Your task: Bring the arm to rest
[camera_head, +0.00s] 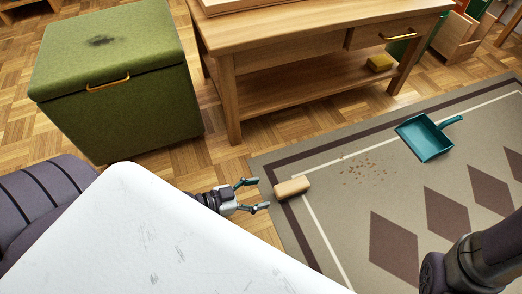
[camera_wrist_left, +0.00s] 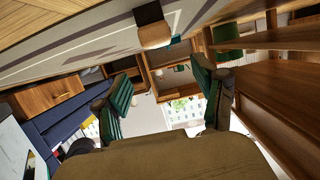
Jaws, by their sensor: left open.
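My left gripper (camera_head: 256,194) reaches in from the left, low over the floor at the rug's edge. Its two fingers are apart with nothing between them. In the left wrist view the fingers of my left gripper (camera_wrist_left: 163,90) also stand wide apart and empty. A tan block-like thing (camera_head: 292,187) lies on the rug just right of the fingertips, apart from them. In the wrist view the tan block (camera_wrist_left: 154,36) shows beyond the fingers, with a dark part behind it. My right arm shows at the lower right; its gripper is out of the picture.
A teal dustpan (camera_head: 425,138) and scattered crumbs (camera_head: 366,171) lie on the patterned rug (camera_head: 330,158). A green storage box (camera_head: 135,105) stands at the left. A wooden table (camera_head: 290,45) with a lower shelf holds a yellow sponge (camera_head: 380,62). Parquet is bare between box and rug.

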